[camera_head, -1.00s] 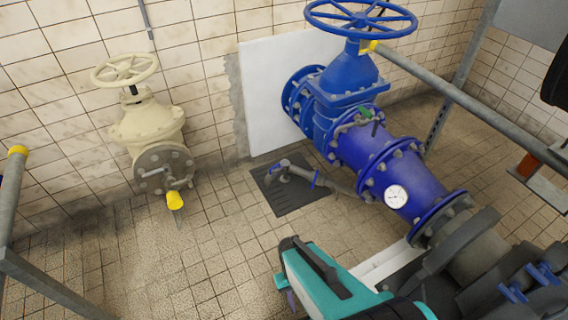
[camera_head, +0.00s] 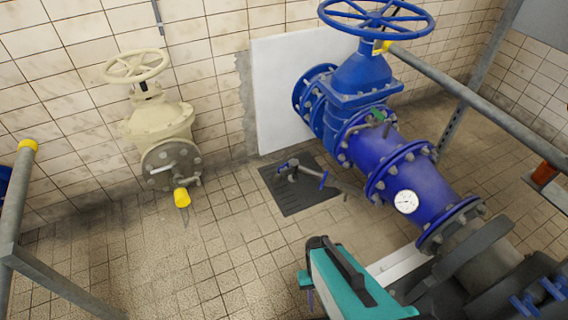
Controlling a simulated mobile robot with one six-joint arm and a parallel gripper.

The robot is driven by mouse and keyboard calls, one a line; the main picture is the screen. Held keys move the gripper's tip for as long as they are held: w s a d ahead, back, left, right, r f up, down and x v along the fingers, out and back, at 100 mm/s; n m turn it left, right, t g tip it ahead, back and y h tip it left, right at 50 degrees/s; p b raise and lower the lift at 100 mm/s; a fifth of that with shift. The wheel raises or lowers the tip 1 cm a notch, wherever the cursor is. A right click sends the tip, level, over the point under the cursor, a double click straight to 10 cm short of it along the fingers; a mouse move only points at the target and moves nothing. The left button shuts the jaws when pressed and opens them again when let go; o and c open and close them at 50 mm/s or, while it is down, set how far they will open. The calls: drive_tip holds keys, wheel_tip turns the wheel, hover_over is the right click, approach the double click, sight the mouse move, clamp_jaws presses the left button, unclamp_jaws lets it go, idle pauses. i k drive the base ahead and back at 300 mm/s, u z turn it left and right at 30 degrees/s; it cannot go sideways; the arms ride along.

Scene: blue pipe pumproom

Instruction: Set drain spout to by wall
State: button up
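The drain spout (camera_head: 293,165) is a small grey bent pipe low beside the big blue pipe. Its curved end stands above a dark drain grate (camera_head: 297,202) in the floor, apart from the tiled wall. I cannot make out my gripper's fingers.
The blue pipe (camera_head: 405,175) with a gauge and a blue handwheel valve (camera_head: 370,15) stands right of the grate. A cream valve (camera_head: 158,120) with a yellow-ended outlet is by the left wall. Grey rails cross the lower left and upper right. Floor left of the grate is clear.

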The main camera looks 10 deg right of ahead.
sight(293, 164)
drive_tip(key=u, duration=0.05)
drive_tip(key=i, duration=1)
drive_tip(key=z, duration=0.05)
